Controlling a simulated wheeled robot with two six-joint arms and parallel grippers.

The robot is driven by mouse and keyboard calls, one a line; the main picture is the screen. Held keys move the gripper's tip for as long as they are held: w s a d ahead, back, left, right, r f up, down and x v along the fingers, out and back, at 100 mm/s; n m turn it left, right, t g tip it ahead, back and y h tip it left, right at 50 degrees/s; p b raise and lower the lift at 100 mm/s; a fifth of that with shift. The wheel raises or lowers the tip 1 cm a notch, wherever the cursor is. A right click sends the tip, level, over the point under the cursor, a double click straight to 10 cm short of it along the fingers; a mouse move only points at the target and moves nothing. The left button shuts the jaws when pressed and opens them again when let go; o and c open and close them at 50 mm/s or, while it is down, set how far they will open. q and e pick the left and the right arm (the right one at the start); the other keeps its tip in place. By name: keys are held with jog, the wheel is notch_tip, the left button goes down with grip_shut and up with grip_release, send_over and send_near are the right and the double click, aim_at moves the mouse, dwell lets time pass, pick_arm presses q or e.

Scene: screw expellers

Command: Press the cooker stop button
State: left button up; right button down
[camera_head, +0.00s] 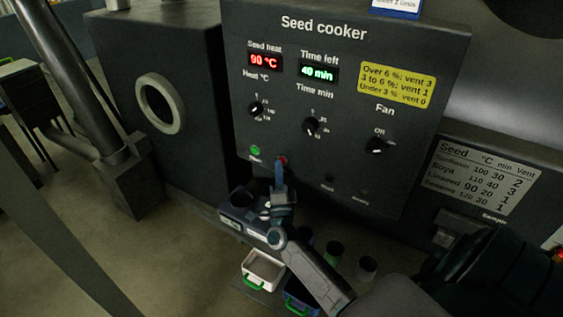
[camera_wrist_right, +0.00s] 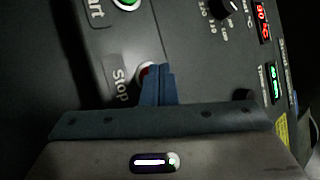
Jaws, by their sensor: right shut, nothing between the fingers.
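The seed cooker panel (camera_head: 345,110) stands upright in front of me. Its red stop button (camera_head: 283,160) is low on the left part of the panel, to the right of the green start button (camera_head: 255,150). In the right wrist view the stop button (camera_wrist_right: 147,72) is partly hidden behind my fingers, beside the word "Stop". My right gripper (camera_head: 279,167) is shut and empty, its blue fingertips at the stop button; they also show in the right wrist view (camera_wrist_right: 158,75). I cannot tell whether they touch it. My left gripper is not in view.
The displays read 90 °C (camera_head: 265,61) and 40 min (camera_head: 318,72). Heat, time and fan knobs sit above the buttons. Below the panel are a white tray with a green handle (camera_head: 263,268) and several cups. A settings plate (camera_head: 478,178) is at right.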

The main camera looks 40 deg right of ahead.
jog(key=shift+s+a, duration=0.25)
jog(key=shift+a, duration=0.35)
jog(key=shift+s+a, duration=0.3)
jog(key=shift+a, duration=0.45)
jog(key=shift+s+a, duration=0.35)
jog(key=shift+a, duration=0.45)
jog(key=shift+s+a, duration=0.3)
jog(key=shift+a, duration=0.45)
